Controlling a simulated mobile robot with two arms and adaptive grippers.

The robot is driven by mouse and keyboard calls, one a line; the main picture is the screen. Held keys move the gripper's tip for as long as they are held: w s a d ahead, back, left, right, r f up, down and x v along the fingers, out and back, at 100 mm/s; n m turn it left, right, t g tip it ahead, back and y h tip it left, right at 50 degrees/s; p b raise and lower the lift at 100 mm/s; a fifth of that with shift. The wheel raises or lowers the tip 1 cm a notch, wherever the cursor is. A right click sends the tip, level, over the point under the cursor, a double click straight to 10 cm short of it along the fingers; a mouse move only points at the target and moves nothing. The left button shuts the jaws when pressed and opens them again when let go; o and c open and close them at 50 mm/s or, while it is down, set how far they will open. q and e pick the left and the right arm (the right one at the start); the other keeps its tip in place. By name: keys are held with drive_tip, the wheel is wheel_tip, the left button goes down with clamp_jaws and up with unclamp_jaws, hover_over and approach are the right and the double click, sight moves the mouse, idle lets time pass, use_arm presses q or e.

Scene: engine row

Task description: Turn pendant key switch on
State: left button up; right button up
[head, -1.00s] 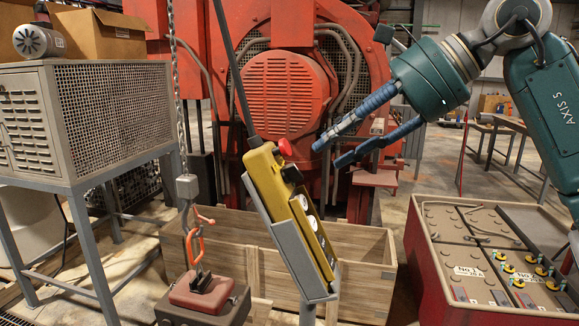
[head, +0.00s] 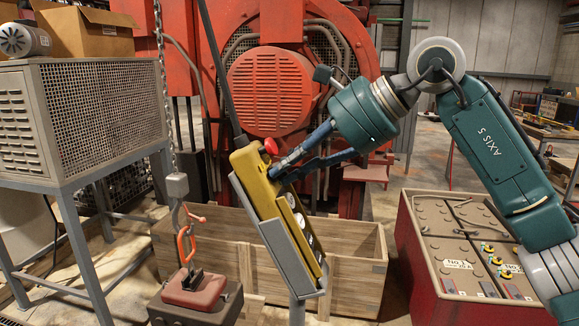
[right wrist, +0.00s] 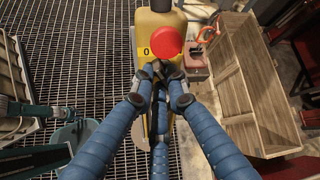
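The yellow pendant (head: 262,195) leans tilted in a grey holder (head: 268,240) in the middle of the head view. Its red mushroom button (head: 271,146) is near the top; it also shows in the right wrist view (right wrist: 167,41), beside a yellow label reading 0 (right wrist: 146,51). Just below the button is the dark key switch (right wrist: 160,69), partly covered by my fingers. My right gripper (head: 280,174) reaches the pendant from the right.
A wooden crate (head: 345,265) stands behind the pendant.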

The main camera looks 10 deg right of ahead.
clamp_jaws()
drive_tip(key=shift+r+p, duration=0.15)
drive_tip(key=shift+p, duration=0.2)
drive_tip(key=m+p, duration=0.1)
drive_tip(key=p, duration=0.1)
drive_tip(key=m+g+p, duration=0.1)
drive_tip(key=m, duration=0.1)
drive_tip(key=shift+w+r+p, duration=0.1)
drive_tip(key=shift+r+p, duration=0.2)
drive_tip(key=shift+p, duration=0.05)
drive_tip(key=shift+f+m+g+p, duration=0.1)
drive_tip(key=shift+m+g+p, duration=0.2)
drive_tip(key=shift+m, duration=0.3)
drive_tip(key=shift+w+f+m, duration=0.1)
drive_tip(key=shift+f+m, duration=0.05)
drive_tip(key=shift+m, duration=0.15)
use_arm(q)
drive_tip(key=r, duration=0.5)
drive_tip(key=shift+d, duration=0.25)
use_arm(e)
drive_tip(key=o, duration=0.8)
unclamp_jaws()
drive_tip(key=shift+c, duration=0.2)
drive_tip(key=shift+d, duration=0.1)
